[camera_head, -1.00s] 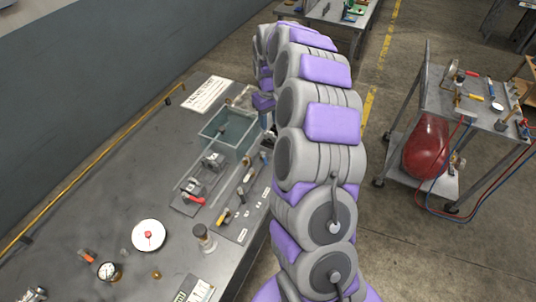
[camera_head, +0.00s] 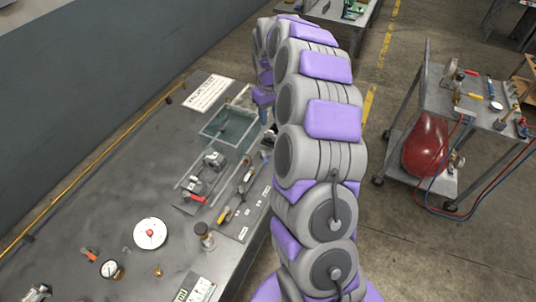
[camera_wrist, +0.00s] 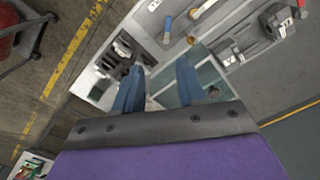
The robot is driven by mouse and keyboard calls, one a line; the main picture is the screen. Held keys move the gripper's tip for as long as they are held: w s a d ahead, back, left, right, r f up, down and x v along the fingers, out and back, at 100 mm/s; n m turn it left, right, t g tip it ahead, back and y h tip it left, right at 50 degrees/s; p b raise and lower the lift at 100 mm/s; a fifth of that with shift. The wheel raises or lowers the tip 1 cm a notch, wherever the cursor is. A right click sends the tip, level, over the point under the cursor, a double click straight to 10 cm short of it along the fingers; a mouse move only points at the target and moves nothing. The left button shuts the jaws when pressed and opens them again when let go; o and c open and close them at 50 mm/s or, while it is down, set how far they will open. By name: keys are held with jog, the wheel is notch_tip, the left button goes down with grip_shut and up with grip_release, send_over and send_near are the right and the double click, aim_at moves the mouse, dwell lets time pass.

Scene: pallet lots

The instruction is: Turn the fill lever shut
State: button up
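My gripper (camera_wrist: 159,67) shows two blue fingers spread apart, with nothing held between them. It is over the far end of the bench, near the clear water tank (camera_wrist: 222,84); in the head view my arm mostly hides it. The tank (camera_head: 208,132) is a greenish open box. A valve panel beside it carries a blue handle (camera_wrist: 168,26), a yellow handle (camera_wrist: 192,40) and small white labels. The yellow handle also shows in the head view (camera_head: 224,215). The labels are too small to read, so I cannot tell which handle is the fill lever.
A pump-like fitting with a red handle (camera_head: 193,198) sits left of the panel. A cart (camera_head: 431,96) with a red tank stands on the right.

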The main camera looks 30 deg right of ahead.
notch_tip(320, 180, up, 17)
jog(key=p, duration=0.2)
dwell(0.3)
jog(key=shift+w+a, duration=0.1)
